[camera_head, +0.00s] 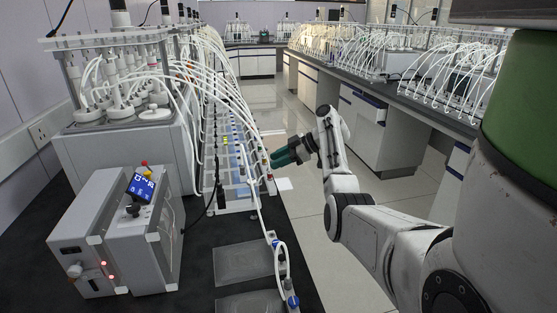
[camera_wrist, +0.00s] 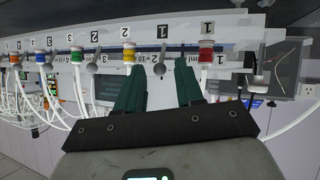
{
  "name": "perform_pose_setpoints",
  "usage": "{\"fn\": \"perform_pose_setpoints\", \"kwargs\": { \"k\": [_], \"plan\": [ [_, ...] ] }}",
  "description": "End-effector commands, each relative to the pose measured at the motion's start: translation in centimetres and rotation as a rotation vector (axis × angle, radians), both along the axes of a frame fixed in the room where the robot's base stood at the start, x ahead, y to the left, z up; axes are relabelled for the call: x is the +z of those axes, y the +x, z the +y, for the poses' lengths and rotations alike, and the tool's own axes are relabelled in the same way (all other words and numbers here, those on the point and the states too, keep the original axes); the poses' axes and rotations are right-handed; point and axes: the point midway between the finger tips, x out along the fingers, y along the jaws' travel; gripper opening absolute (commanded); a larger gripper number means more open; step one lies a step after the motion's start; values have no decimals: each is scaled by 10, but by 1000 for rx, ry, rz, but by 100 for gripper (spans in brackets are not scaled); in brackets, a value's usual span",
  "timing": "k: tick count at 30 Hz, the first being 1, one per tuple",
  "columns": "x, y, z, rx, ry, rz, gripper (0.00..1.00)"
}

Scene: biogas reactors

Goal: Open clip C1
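In the wrist view a white rail (camera_wrist: 225,57) carries a row of coloured caps with number labels. A red cap (camera_wrist: 207,50) sits by label 1 and a yellow cap (camera_wrist: 127,52) by label 2. Small grey clip-like parts (camera_wrist: 160,69) hang between caps; no label reading C1 is legible, so I cannot tell which is clip C1. My gripper (camera_wrist: 158,80) has two green fingers spread apart, with nothing visible between their tips except the rail area behind. In the head view my gripper (camera_head: 274,158) is beside the right edge of the tube rack (camera_head: 240,168).
A grey control box (camera_head: 120,235) with a blue screen and a reactor unit (camera_head: 125,150) stand on the black bench at left. White tubes arch over the rack. Flat clear plates (camera_head: 242,262) lie at the front. The aisle floor (camera_head: 305,230) is clear.

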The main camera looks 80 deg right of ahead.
Motion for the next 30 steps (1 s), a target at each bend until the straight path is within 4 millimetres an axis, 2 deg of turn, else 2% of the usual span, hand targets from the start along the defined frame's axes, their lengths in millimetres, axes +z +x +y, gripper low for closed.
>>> {"fn": "perform_pose_setpoints", "kwargs": {
  "k": [11,14,24,30],
  "plan": [
    [3,-4,-1,-1,-2,-1,42],
    [9,-15,-3,-2,-4,-2,42],
    [41,-69,-12,-2,-3,0,42],
    [53,-87,-15,0,-1,0,42]
  ]
}}
